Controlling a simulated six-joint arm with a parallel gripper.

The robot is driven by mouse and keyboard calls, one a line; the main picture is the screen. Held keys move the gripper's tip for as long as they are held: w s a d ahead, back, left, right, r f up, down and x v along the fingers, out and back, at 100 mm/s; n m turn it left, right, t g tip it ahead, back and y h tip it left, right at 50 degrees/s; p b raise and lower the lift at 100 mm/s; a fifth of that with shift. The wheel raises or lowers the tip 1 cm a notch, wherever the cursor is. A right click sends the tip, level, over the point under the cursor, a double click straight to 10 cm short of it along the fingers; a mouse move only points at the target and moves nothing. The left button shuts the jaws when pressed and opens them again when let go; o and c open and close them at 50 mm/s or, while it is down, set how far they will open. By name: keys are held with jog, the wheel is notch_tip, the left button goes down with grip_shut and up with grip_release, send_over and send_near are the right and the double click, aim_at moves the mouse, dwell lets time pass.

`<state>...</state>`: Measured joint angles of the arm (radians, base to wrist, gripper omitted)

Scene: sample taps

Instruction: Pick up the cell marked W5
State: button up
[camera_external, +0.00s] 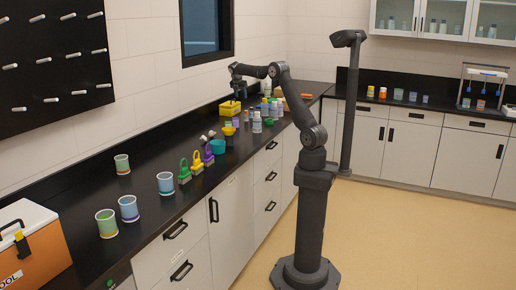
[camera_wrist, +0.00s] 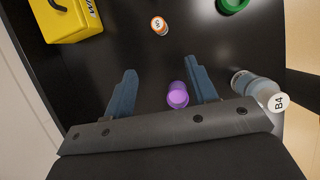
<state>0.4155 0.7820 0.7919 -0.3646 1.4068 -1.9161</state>
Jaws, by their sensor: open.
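A small orange cell (camera_wrist: 159,25) with a white top stands on the black counter in the wrist view. Its small, turned label seems to read W5. My gripper (camera_wrist: 160,66) is open, with its two blue-grey fingers spread and the cell beyond the fingertips. A purple cylinder (camera_wrist: 178,95) shows between the fingers, nearer the right one; I cannot tell its height relative to them. In the external view my gripper (camera_external: 240,93) hangs over the far part of the counter, above the yellow box (camera_external: 230,108). I cannot pick out the orange cell there.
The yellow box (camera_wrist: 73,22) is upper left in the wrist view, and a green ring-like item (camera_wrist: 232,5) is upper right. A bottle marked B4 (camera_wrist: 260,92) stands right of the right finger. Bare counter surrounds the orange cell. Several bottles (camera_external: 257,122) crowd the counter nearby.

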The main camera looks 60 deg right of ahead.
aim_at(246, 115)
jog(key=s+d+f+m+t+y, duration=0.1)
jog(key=s+d+m+t, duration=0.1)
jog(key=m, duration=1.1)
jog(key=s+d+f+m+t, duration=0.1)
jog(key=s+m, duration=0.2)
jog(key=m, duration=1)
jog(key=shift+m, duration=0.3)
jog(key=x, duration=1.1)
jog(key=shift+w+f, duration=0.25)
jog(key=shift+w, duration=0.25)
jog(key=shift+x, duration=2.7)
jog(key=shift+w+d+r, duration=0.1)
jog(key=shift+d, duration=0.05)
jog(key=shift+c, duration=0.2)
jog(key=c, duration=1)
